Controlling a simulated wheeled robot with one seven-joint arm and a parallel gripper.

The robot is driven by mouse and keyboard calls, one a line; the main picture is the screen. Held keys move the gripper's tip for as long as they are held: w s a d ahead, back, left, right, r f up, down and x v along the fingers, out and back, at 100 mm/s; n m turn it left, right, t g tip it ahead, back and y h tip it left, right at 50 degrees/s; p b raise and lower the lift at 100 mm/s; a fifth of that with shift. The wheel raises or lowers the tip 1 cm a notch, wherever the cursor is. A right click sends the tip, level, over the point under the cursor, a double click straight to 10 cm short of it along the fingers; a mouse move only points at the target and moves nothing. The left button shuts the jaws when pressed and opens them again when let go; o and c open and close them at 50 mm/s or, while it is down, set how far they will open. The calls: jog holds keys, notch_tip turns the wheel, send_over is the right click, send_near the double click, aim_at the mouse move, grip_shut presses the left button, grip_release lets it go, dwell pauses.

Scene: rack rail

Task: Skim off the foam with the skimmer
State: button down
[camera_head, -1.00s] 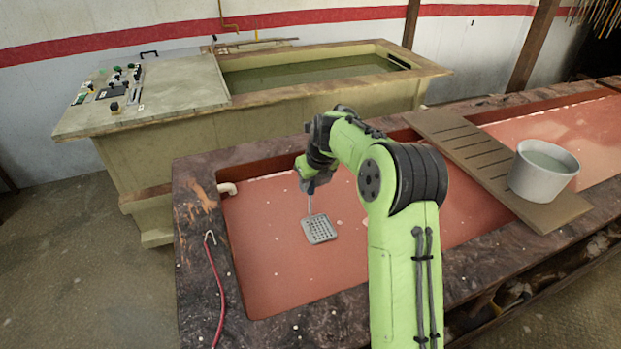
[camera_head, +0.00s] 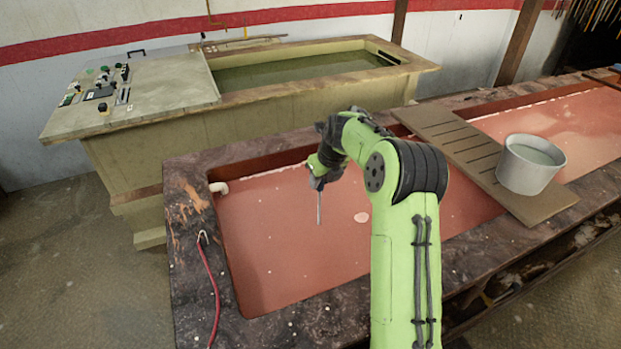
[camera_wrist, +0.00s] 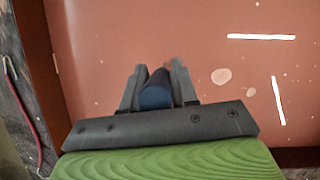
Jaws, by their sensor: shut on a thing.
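The skimmer's thin metal shaft (camera_head: 319,207) hangs down from my gripper (camera_head: 318,181) over the front vat of reddish liquid (camera_head: 270,265). Its perforated head is not visible, and I cannot tell whether it is under the surface. In the wrist view, my gripper (camera_wrist: 156,82) is shut around the dark blue skimmer handle (camera_wrist: 155,93). A pale foam patch (camera_head: 361,217) floats to the right of the shaft, and foam also shows in the wrist view (camera_wrist: 221,76). Small pale specks are scattered on the liquid.
A slotted board (camera_head: 455,150) lies across the vat at the right, with a pale bucket (camera_head: 524,178) on it. A stone rim (camera_head: 188,255) surrounds the vat, with a red hose (camera_head: 209,272) at left. A second tank (camera_head: 150,165) with a control panel stands behind.

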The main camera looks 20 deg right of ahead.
jog(key=s+d+p, duration=0.3)
jog(key=d, duration=0.6)
jog(key=s+d+p, duration=0.3)
jog(key=s+d, duration=0.1)
jog(key=d, duration=0.5)
jog(key=shift+d, duration=0.35)
dwell(0.4)
notch_tip(320, 180, up, 14)
jog(key=p, duration=1.1)
jog(key=shift+r+p, duration=0.25)
jog(key=shift+p, duration=0.1)
jog(key=shift+f, duration=0.1)
dwell(3.3)
